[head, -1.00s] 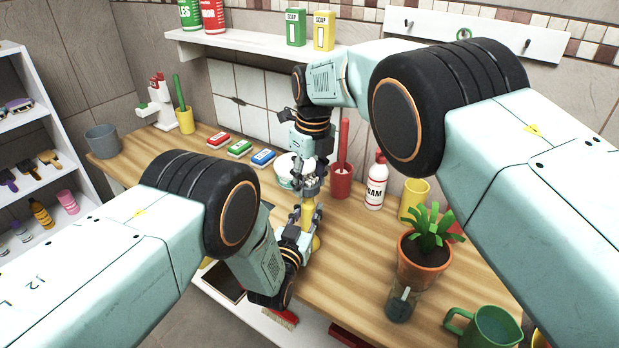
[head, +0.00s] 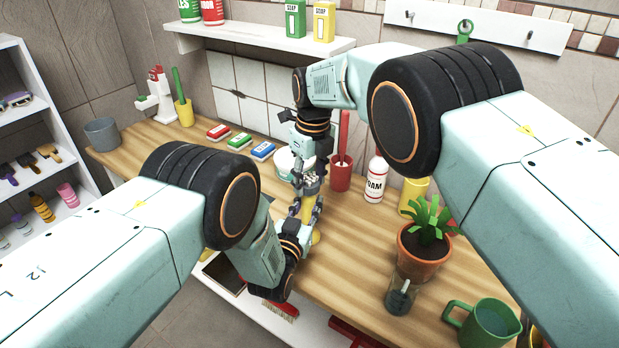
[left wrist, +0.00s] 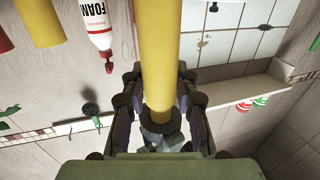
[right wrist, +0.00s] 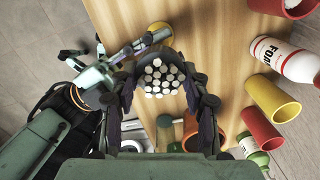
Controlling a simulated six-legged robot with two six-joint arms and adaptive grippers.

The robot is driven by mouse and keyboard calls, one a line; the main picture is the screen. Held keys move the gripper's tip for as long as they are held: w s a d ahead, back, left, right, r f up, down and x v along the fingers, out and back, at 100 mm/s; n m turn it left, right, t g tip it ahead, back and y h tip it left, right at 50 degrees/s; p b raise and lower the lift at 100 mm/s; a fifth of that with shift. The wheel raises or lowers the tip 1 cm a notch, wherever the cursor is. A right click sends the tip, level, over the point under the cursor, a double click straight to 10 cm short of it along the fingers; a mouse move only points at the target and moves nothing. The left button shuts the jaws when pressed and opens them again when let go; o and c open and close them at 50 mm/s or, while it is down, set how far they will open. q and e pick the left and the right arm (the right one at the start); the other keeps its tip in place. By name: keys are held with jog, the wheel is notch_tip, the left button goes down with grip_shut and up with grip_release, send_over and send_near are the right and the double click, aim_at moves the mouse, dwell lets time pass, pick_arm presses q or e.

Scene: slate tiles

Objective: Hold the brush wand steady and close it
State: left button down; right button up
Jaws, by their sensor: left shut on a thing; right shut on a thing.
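The brush wand shows as a yellow tube (left wrist: 162,45) with a dark collar, large in the left wrist view. My left gripper (head: 313,212) is shut around this yellow part; its fingers flank it in the left wrist view. My right gripper (head: 307,184) sits just above, shut on a dark round piece with white bristle tufts (right wrist: 160,76), seen end-on in the right wrist view. A yellow end (right wrist: 157,31) shows beyond it. The two grippers nearly meet above the wooden counter. Whether the two parts touch is hidden by the fingers.
Behind the grippers stand a white tub (head: 285,161), a red cup (head: 341,174) and a foam bottle (head: 375,180). A potted plant (head: 424,250), a glass jar (head: 401,297) and a green jug (head: 484,326) stand at the right.

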jog(key=shift+f, duration=0.6)
jog(key=o, duration=1)
jog(key=shift+r, duration=0.1)
